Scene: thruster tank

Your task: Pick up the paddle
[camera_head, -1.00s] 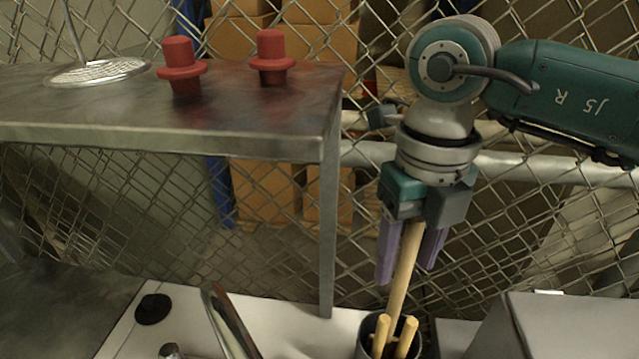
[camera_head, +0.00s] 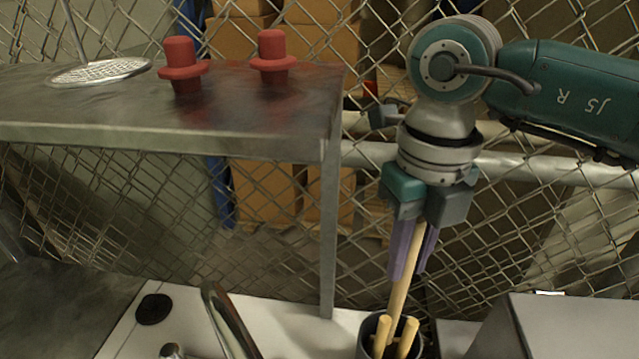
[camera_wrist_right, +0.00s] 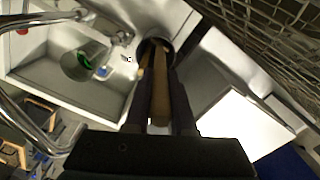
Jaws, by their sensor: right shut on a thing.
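My right gripper (camera_head: 411,255) points down above a dark round holder (camera_head: 370,326) at the bottom of the head view. Its purple fingers are shut on a long wooden handle (camera_head: 401,290), which I take to be the paddle. The handle's lower end goes down into the holder, so its far end is hidden. In the right wrist view the held handle (camera_wrist_right: 160,95) runs between the fingers toward the holder (camera_wrist_right: 152,46). My left gripper is not in view.
A metal shelf (camera_head: 100,110) with two red stoppers (camera_head: 180,62) and a round mesh strainer (camera_head: 98,71) stands at the left. A chain-link fence is behind. A metal faucet (camera_head: 228,318) and a sink (camera_wrist_right: 75,60) lie left of the holder. A grey box (camera_head: 565,325) stands to its right.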

